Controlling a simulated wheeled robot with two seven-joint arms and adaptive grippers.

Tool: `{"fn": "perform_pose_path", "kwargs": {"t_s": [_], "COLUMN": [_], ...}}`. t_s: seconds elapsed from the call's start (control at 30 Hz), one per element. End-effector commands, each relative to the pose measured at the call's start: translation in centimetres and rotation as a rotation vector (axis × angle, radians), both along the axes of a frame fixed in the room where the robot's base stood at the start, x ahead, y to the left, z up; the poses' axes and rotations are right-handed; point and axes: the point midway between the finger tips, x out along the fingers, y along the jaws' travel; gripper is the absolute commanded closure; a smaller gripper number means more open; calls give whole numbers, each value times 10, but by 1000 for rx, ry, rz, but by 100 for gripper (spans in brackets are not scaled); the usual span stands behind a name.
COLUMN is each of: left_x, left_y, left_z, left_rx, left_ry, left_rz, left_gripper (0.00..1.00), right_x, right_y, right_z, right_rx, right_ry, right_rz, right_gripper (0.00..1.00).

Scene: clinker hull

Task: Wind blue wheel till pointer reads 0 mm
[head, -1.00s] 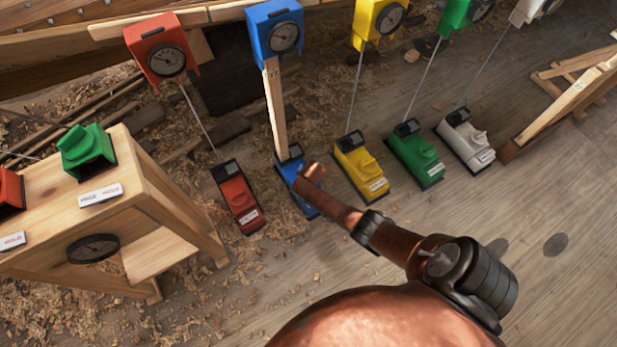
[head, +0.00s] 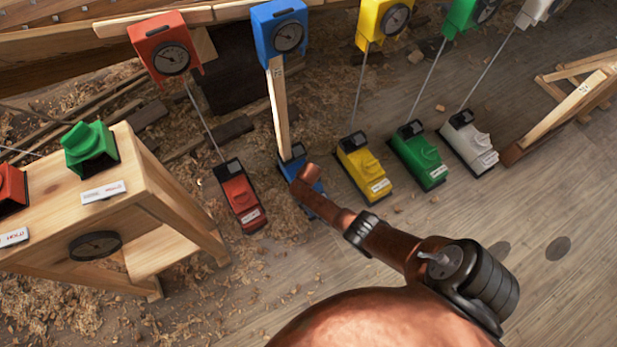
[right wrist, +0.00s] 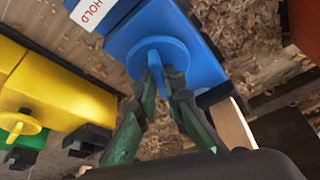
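The blue floor unit (head: 291,157) stands at the foot of a pale wooden strut (head: 278,105), below the blue dial box (head: 266,31). Its dial (head: 288,37) faces me, but the pointer is too small to read. My right arm covers most of the floor unit in the head view. In the right wrist view the round blue wheel (right wrist: 181,54) sits on the blue unit (right wrist: 206,69). My left gripper is not in view.
Red (head: 236,190), yellow (head: 360,163), green (head: 416,152) and white (head: 466,138) floor units stand beside the blue one, with thin rods up to their dial boxes. A wooden bench (head: 150,190) is at left. Bare floor lies at lower right.

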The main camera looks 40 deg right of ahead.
Motion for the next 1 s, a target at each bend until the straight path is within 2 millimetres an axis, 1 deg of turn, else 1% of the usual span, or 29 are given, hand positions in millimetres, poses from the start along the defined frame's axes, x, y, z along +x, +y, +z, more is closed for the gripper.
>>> {"fn": "perform_pose_path", "kwargs": {"t_s": [0.03,0.2,0.23,0.6,0.77,1.0], "left_x": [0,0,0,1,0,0], "left_y": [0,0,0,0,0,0], "left_z": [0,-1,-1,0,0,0], "left_rx": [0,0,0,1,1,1], "left_ry": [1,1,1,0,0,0], "left_rz": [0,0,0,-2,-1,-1], "left_gripper": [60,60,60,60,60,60], "right_x": [0,0,0,0,-3,-13], "right_y": [-2,-1,-1,2,5,12], "right_z": [0,0,0,2,12,40], "right_rx": [-2,-1,-1,0,1,0], "right_ry": [0,1,1,0,-1,-1], "right_rz": [-1,1,1,2,3,3], "right_gripper": [87,75,74,74,74,74]}}
